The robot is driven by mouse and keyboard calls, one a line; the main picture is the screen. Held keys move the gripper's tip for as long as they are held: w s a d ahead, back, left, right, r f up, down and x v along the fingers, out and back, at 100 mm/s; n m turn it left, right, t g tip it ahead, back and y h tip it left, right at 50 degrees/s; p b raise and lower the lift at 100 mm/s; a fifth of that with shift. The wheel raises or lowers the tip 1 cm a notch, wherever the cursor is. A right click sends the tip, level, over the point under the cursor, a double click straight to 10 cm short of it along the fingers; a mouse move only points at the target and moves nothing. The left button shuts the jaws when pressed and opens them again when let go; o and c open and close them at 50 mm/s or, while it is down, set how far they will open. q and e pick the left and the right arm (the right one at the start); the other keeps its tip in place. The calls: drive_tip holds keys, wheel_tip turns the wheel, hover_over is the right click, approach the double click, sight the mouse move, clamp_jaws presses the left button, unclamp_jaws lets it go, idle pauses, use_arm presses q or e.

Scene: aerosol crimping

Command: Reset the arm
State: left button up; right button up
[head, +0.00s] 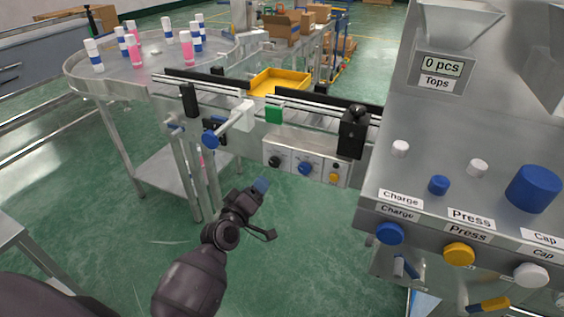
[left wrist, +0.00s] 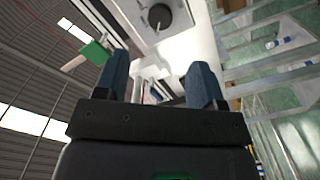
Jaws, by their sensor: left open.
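My left arm comes in from the bottom left in the head view. My left gripper (head: 260,186) is in front of and below the conveyor (head: 240,95), over the green floor. In the left wrist view the two blue fingers of the left gripper (left wrist: 159,85) stand apart with nothing held between them. A black knob (left wrist: 158,16) on a pale panel shows beyond the fingers. My right gripper does not show in either view.
The crimping machine (head: 460,130) with labelled buttons stands at the right. A round table (head: 150,75) with several white, blue and pink cans stands at the back left. A control panel (head: 305,166) hangs under the conveyor. A yellow tray (head: 279,80) lies behind.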

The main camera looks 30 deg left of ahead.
use_arm(q)
drive_tip(key=s+d+f+m+g, duration=0.2)
drive_tip(key=s+f+m, duration=0.2)
drive_tip(key=s, duration=0.5)
drive_tip(key=s+d+f+m+g, duration=0.2)
drive_tip(key=s+f+m, duration=0.2)
drive_tip(key=s, duration=0.5)
drive_tip(key=s+d+f+m+g+h, duration=0.1)
drive_tip(key=s+d+f+m+g, duration=0.1)
drive_tip(key=s, duration=0.7)
wheel_tip(320, 180, down, 3)
drive_tip(key=shift+r+m+g+p, duration=0.15)
drive_tip(key=shift+m+g+p, duration=0.25)
drive_tip(key=shift+m, duration=0.6)
drive_tip(key=shift+s, duration=0.1)
